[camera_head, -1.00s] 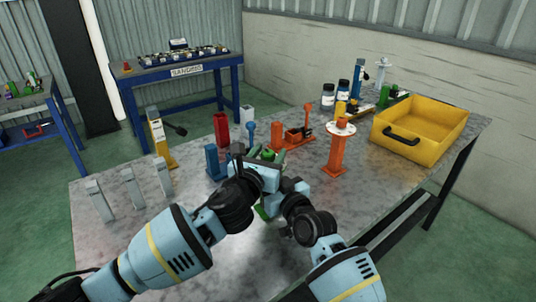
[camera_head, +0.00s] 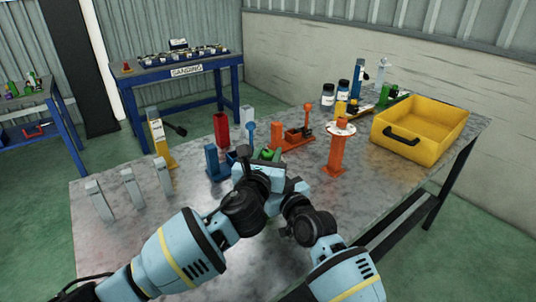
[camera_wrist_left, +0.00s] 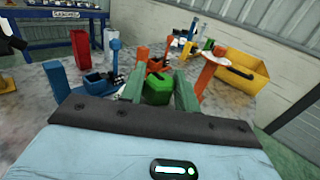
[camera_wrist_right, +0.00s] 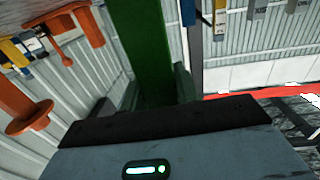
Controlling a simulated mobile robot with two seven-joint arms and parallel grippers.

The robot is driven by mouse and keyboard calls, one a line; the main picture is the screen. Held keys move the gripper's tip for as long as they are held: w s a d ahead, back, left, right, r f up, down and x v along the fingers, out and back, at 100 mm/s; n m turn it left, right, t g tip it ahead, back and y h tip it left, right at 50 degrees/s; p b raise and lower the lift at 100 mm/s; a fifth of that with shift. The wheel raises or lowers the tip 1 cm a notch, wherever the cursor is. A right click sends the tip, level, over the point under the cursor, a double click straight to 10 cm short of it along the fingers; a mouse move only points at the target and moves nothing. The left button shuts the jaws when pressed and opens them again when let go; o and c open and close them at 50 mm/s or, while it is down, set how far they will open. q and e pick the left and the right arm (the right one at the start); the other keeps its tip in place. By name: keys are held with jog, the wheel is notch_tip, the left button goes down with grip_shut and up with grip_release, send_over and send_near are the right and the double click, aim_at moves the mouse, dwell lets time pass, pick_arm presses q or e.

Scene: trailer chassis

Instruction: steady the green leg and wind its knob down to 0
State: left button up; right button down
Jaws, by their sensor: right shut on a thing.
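The green leg's knob (camera_head: 268,154) shows just beyond my left gripper (camera_head: 266,163) in the head view. In the left wrist view the green knob (camera_wrist_left: 158,88) sits between the fingers of my left gripper (camera_wrist_left: 161,90), which are open on either side of it. In the right wrist view the green leg's post (camera_wrist_right: 145,45) runs between the fingers of my right gripper (camera_wrist_right: 157,88), which is shut on it. The head view shows my right gripper hardly at all, behind the arms. Any scale or number on the leg is hidden.
A blue leg assembly (camera_head: 213,163) stands close on the left. An orange stand with a round top (camera_head: 336,152) is close on the right. A yellow tray (camera_head: 425,125) is at the far right. Grey brackets (camera_head: 131,188) stand at the left. The front left tabletop is clear.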

pick_arm(q)
jog(key=o, duration=0.4)
jog(key=shift+s, duration=0.15)
jog(key=v, duration=1.1)
jog(key=shift+s+a, duration=0.2)
jog(key=shift+s, duration=0.15)
pick_arm(e)
jog(key=c, duration=0.8)
grip_release()
jog(key=shift+o, duration=0.2)
